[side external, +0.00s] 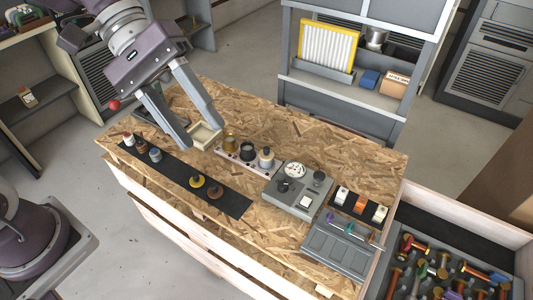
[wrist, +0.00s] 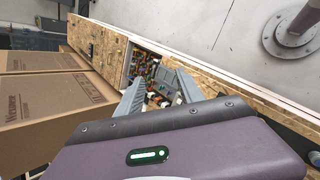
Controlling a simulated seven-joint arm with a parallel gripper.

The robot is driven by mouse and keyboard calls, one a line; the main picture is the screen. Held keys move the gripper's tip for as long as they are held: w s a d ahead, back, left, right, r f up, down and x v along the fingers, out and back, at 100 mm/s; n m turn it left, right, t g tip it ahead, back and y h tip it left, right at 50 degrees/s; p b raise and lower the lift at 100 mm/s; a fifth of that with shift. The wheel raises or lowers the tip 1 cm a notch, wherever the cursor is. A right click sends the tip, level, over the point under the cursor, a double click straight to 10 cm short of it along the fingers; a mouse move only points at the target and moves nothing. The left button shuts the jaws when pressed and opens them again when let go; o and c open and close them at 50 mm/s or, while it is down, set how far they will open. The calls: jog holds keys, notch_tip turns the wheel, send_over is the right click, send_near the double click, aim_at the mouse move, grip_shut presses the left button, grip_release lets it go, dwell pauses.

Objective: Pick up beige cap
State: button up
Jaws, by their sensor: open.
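My gripper (side external: 200,136) is open and empty in the side external view, fingers pointing down over the left part of the chipboard bench. A small open beige tray (side external: 206,138) shows near the right fingertip. A black mat (side external: 172,169) runs along the bench's front edge. On its left end stand a small whitish cap-like piece (side external: 129,139), a brown one (side external: 141,147) and a blue-grey one (side external: 155,156). A yellow piece (side external: 197,181) and a brown piece (side external: 215,192) stand farther right. I cannot tell which is the beige cap. In the wrist view my gripper (wrist: 160,76) is open.
A pale holder (side external: 235,163) carries several jar-like parts. A grey device (side external: 297,191) and a grey panel (side external: 338,248) lie to the right. A drawer of coloured parts (side external: 440,270) is at the lower right. Cardboard boxes (wrist: 50,110) show in the wrist view. The bench's back middle is clear.

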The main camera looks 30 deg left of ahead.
jog(key=w+d+f+n+t+h, duration=0.1)
jog(key=w+f+n+h, duration=0.15)
jog(key=w, duration=0.35)
jog(key=w+f+n+t+h, duration=0.1)
jog(key=w+f+n+h, duration=0.1)
jog(key=w+f+n, duration=0.3)
jog(key=n+t+y, duration=0.3)
jog(key=n+t, duration=0.5)
jog(key=n, duration=0.5)
send_near(264, 148)
jog(key=w+d+f, duration=0.2)
jog(key=d, duration=0.1)
jog(key=shift+n, duration=0.35)
jog(key=x, duration=0.6)
jog(key=shift+w+a+f, duration=0.1)
jog(key=shift+w+a, duration=0.1)
jog(key=shift+w+d+f, duration=0.1)
jog(key=shift+w+d, duration=0.2)
jog(key=shift+w, duration=0.05)
jog(key=shift+s, duration=0.1)
grip_shut()
